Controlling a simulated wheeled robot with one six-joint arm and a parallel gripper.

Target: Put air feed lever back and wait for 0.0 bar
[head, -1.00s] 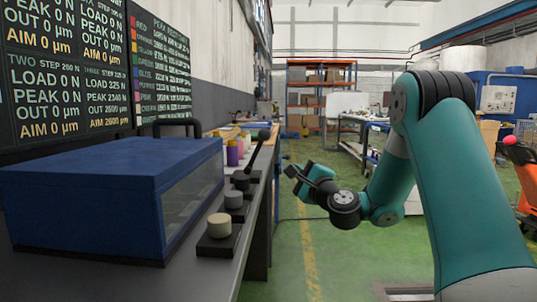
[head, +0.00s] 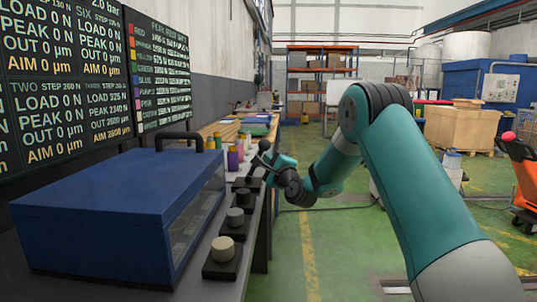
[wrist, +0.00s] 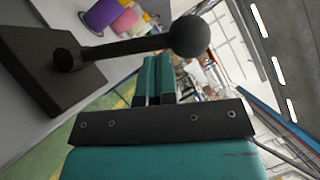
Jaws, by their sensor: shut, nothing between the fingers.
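The air feed lever is a dark rod with a black ball knob (wrist: 189,38) on a dark base plate (wrist: 40,65). In the wrist view the rod runs from the base at left to the ball, crossing just beyond my fingertips. My gripper (wrist: 158,62) is shut and empty, its teal fingers close to the rod and below the ball; contact cannot be told. In the head view the ball (head: 264,145) shows at the bench edge, with my gripper (head: 266,165) right at it, partly hidden. The dark board (head: 60,85) reads 2.0 bar at its top edge.
A blue box with a clear side (head: 120,205) and black handle stands on the bench. A pale knob (head: 223,248) and a grey knob (head: 235,217) on dark bases line the bench's front edge. Coloured bottles stand behind the lever.

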